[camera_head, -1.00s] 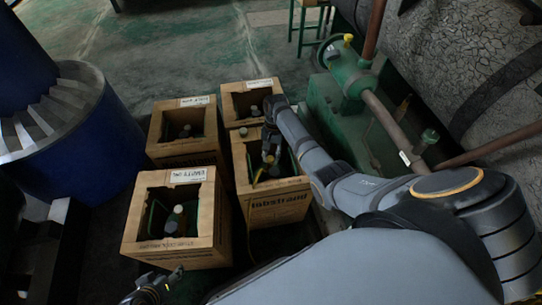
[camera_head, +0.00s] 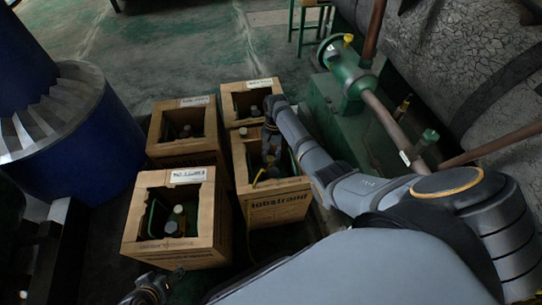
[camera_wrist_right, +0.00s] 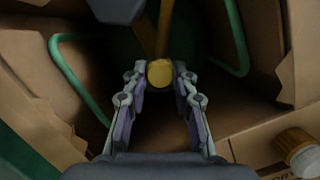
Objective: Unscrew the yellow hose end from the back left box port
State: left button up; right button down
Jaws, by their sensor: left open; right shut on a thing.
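Four-sided cardboard boxes stand in two rows: a back left box (camera_head: 205,148), a back right box (camera_head: 228,105), a front left box (camera_head: 140,245) and a front right box (camera_head: 278,205). My right gripper (camera_head: 268,160) reaches down into the front right box. In the right wrist view its fingers (camera_wrist_right: 159,88) are shut on a round yellow hose end (camera_wrist_right: 159,73). A yellow hose (camera_head: 257,178) shows in that box beside the gripper. My left gripper (camera_head: 165,284) is open and empty, in front of the front left box. The port under the hose end is hidden.
A blue drum-like machine (camera_head: 95,145) stands on the left. Green machinery with a brown pipe (camera_head: 385,115) stands on the right, close to my right arm. The floor (camera_head: 190,50) behind the boxes is clear.

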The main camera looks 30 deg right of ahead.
jog(key=shift+a+r+n+p, duration=0.1)
jog(key=shift+n+p, duration=0.25)
jog(key=shift+n, duration=0.45)
jog(key=shift+n+g+h, duration=0.3)
jog(key=shift+n+h, duration=0.1)
jog(key=shift+n, duration=0.6)
jog(key=shift+n+p, duration=0.45)
jog(key=shift+n, duration=0.15)
jog(key=shift+a+n+h, duration=0.1)
jog(key=shift+n+h, duration=0.3)
jog(key=shift+n, duration=0.8)
jog(key=shift+p, duration=0.3)
